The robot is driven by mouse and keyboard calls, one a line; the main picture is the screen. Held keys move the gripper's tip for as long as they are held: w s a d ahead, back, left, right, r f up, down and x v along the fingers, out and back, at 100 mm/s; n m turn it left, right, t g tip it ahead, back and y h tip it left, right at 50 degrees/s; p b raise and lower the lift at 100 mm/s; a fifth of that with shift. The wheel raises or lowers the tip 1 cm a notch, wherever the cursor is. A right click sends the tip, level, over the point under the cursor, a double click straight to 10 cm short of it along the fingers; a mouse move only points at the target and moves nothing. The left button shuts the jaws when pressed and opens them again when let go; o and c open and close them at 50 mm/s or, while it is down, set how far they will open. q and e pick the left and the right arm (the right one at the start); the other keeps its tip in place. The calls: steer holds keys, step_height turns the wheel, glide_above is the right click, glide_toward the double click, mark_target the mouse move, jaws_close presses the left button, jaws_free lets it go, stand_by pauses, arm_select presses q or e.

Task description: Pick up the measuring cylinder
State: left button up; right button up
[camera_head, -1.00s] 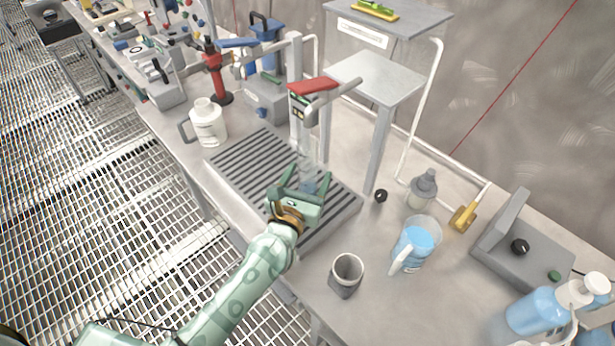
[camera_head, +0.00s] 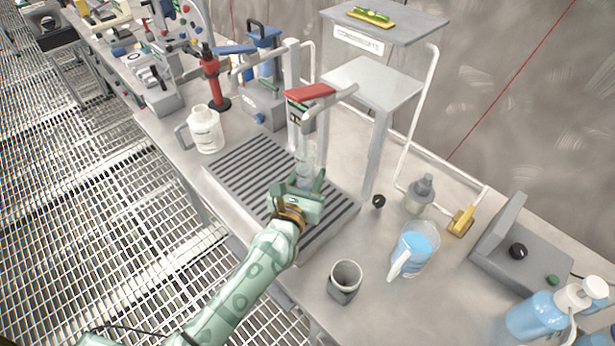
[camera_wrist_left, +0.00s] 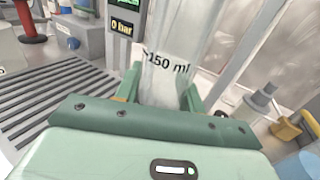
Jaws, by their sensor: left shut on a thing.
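The measuring cylinder (camera_head: 306,161) is clear and stands upright on the slatted grey drip tray (camera_head: 245,165), below the tap with the red lever (camera_head: 311,90). In the left wrist view the cylinder (camera_wrist_left: 178,50) shows a "150 ml" marking between the fingers. My left gripper (camera_head: 307,183) comes in from the lower left and is shut on the cylinder's lower part; its fingers also show in the wrist view (camera_wrist_left: 160,92). The cylinder's base is hidden behind the gripper, so I cannot tell whether it touches the tray. My right gripper is not in view.
A white jug (camera_head: 205,130) stands left of the tray. A grey cup (camera_head: 345,280), a jug of blue liquid (camera_head: 415,250) and a grey bottle (camera_head: 421,192) stand to the right. A raised grey stand (camera_head: 372,80) is behind. Bench is clear around the cup.

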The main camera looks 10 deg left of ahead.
mark_target(308, 163)
arm_select(q)
step_height(308, 163, up, 4)
steer(key=p, duration=0.3)
steer(key=s, duration=0.5)
steer(key=s+a+b, duration=0.1)
steer(key=s, duration=0.5)
steer(key=s+a+f+b, duration=0.1)
steer(key=s, duration=0.5)
steer(key=shift+s, duration=0.15)
steer(key=shift+c, duration=0.5)
steer(key=shift+s+r, duration=0.15)
steer(key=shift+s, duration=0.15)
